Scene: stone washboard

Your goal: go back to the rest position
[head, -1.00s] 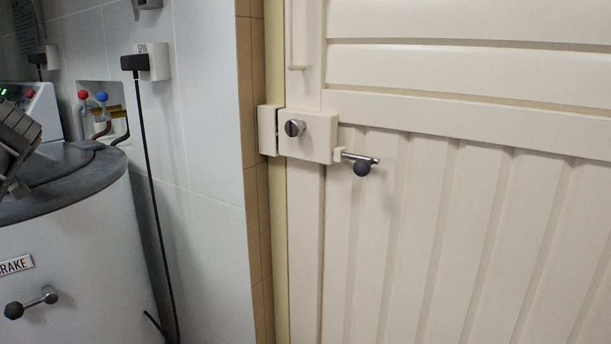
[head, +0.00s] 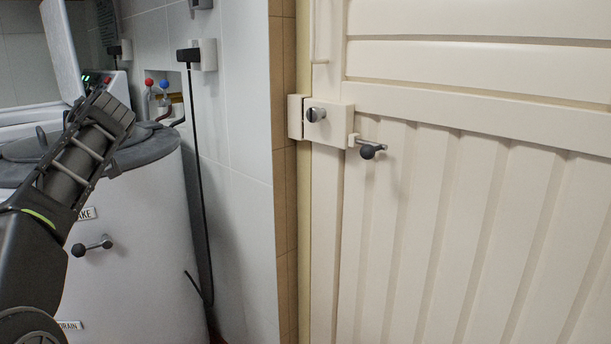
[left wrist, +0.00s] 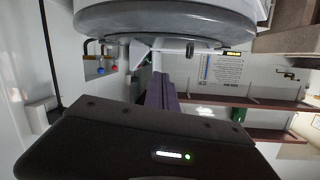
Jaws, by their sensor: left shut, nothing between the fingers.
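My left gripper (head: 112,110) is raised at the left of the head view, in front of the white washing machine (head: 135,215) with a grey top. It is shut and empty. Its closed fingers also show in the left wrist view (left wrist: 162,90), pointing away from the dark wrist housing, apart from the round grey-rimmed drum shape (left wrist: 165,15) above. My right gripper is in neither view.
A cream panelled door (head: 470,200) with a lock box (head: 328,121) and a dark-knobbed handle (head: 368,151) fills the right. A black cable (head: 198,150) hangs from a wall socket. Red and blue tap knobs (head: 164,84) are behind the machine. The machine's brake lever (head: 92,246) sticks out.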

